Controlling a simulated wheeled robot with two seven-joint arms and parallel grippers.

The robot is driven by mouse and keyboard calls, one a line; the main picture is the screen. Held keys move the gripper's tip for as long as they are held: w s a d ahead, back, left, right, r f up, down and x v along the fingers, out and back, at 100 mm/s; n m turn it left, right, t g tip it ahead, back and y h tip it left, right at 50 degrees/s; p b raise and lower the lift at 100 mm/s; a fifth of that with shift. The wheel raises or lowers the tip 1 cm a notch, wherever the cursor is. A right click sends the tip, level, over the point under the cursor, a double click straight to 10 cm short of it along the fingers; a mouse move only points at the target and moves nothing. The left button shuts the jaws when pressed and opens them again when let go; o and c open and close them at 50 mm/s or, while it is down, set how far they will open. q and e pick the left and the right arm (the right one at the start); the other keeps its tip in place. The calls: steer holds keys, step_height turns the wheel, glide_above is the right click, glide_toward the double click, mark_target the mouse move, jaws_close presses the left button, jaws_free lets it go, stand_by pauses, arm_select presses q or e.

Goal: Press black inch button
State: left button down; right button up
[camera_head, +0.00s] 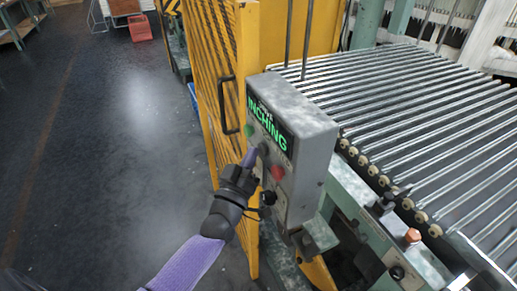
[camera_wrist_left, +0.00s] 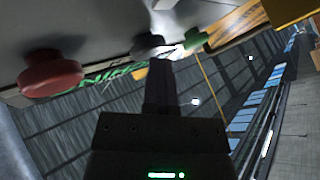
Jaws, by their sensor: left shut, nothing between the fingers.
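A grey control box (camera_head: 308,112) carries a lit green "INCHING" display (camera_head: 267,124) with a row of buttons below it. The black button (camera_head: 262,149) sits between a green button (camera_head: 249,130) and a red button (camera_head: 278,172). In the left wrist view the black button (camera_wrist_left: 147,44) shows dark grey just beyond my fingertips, with the green button (camera_wrist_left: 194,40) to its right and the red button (camera_wrist_left: 52,74) to its left. My left gripper (camera_head: 250,158) is shut and empty, its tip right by the black button; it also shows in the wrist view (camera_wrist_left: 160,66). I cannot tell whether they touch.
A yellow mesh guard (camera_head: 205,75) with a black handle (camera_head: 228,105) stands left of the box. A roller conveyor (camera_head: 430,110) lies to the right. An orange-red knob (camera_head: 412,236) is on the conveyor frame. The dark floor (camera_head: 110,130) at left is open.

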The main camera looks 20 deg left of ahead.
arm_select(q)
steer(key=shift+s+a, duration=0.25)
steer(key=shift+s, duration=0.1)
arm_select(e)
steer(key=shift+a+r, duration=0.1)
steer(key=shift+r, duration=0.05)
arm_select(q)
steer(key=s+a+p, duration=0.1)
steer(key=s+a, duration=0.2)
steer(key=s, duration=0.1)
steer(key=shift+a, duration=0.15)
arm_select(e)
steer(key=shift+r, duration=0.6)
